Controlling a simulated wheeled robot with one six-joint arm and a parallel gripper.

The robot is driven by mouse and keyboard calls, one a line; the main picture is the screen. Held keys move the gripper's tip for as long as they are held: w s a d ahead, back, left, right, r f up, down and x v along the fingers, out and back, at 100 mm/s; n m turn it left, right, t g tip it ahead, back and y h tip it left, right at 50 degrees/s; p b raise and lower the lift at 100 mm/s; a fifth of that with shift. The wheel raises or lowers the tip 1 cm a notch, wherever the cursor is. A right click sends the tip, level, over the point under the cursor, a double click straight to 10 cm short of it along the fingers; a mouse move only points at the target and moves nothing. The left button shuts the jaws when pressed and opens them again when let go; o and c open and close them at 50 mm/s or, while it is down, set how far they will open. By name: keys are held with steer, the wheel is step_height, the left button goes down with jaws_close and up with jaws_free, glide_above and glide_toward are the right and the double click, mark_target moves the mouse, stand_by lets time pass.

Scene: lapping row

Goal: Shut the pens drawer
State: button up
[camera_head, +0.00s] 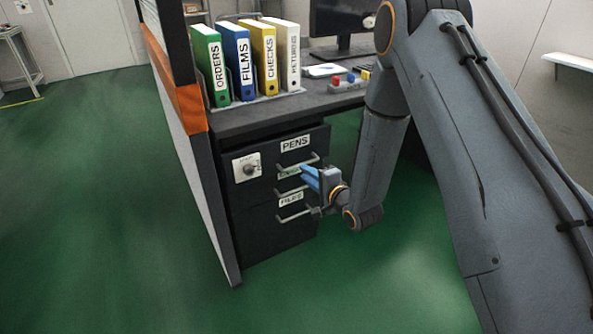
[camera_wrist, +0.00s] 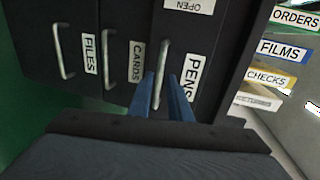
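The pens drawer (camera_head: 318,142) is the top one in the dark cabinet under the desk. Its front appears to stand out a little beyond the drawers below. In the wrist view, turned sideways, the PENS label (camera_wrist: 191,75) is beside its upright-looking metal handle (camera_wrist: 162,68). My gripper (camera_head: 309,178) is in front of the cabinet at the handle. Its blue fingers (camera_wrist: 165,98) are apart, with the handle's near end between them. I cannot tell whether they touch it. The inside of the drawer is hidden.
Below are the cards drawer (camera_wrist: 122,50) and files drawer (camera_head: 262,225), both with handles. A lock plate with a knob (camera_head: 247,168) is at the left of the drawer front. A panel (camera_head: 196,170) borders the cabinet's left. Binders (camera_head: 239,65) stand on the desk. Green floor in front is clear.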

mark_target(297, 165)
steer(key=shift+b+x, duration=0.45)
steer(key=shift+x, duration=3.15)
jaws_close()
